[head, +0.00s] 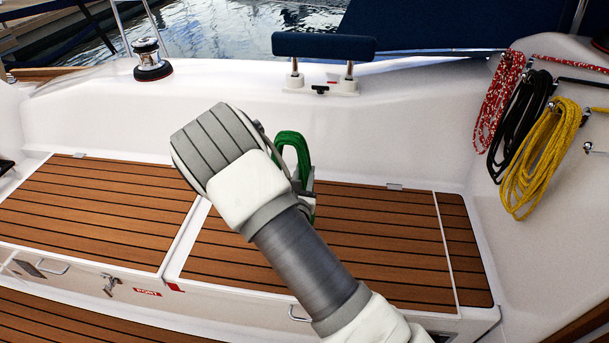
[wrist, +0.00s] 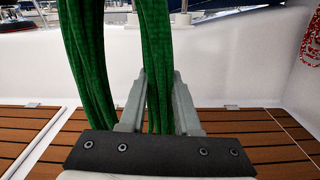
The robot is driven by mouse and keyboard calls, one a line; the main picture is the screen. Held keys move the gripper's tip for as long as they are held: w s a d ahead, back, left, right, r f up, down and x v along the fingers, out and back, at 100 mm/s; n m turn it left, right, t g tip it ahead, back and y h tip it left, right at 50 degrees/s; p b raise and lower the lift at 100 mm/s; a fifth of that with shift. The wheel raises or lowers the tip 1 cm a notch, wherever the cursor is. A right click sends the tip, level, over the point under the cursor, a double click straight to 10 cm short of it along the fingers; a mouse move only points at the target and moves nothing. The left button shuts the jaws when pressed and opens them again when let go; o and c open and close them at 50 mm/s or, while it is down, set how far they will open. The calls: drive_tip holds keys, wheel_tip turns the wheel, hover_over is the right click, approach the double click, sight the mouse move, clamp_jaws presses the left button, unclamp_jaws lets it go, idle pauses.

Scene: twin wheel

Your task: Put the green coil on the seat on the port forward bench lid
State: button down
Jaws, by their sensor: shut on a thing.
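The green coil (head: 291,143) is a looped rope held upright in my gripper (head: 308,186). In the wrist view two bundles of the green coil (wrist: 157,50) rise, and one passes between the fingers of my gripper (wrist: 160,78). My gripper is shut on it, over the bench. The bench has two teak-slatted lids: a left lid (head: 90,210) and a right lid (head: 370,235). A red PORT label (head: 146,292) is on the front below the left lid. I cannot tell which lid is forward. My arm hides part of the right lid and the coil's lower part.
Red-white (head: 497,98), black (head: 518,120) and yellow (head: 541,158) ropes hang on the right wall. A winch (head: 150,62) and a blue cushion (head: 323,47) stand along the white coaming. The visible lid surfaces are clear.

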drive_tip(key=shift+r, duration=0.15)
drive_tip(key=c, duration=0.6)
unclamp_jaws()
drive_tip(key=shift+f, duration=0.2)
drive_tip(key=shift+r, duration=0.1)
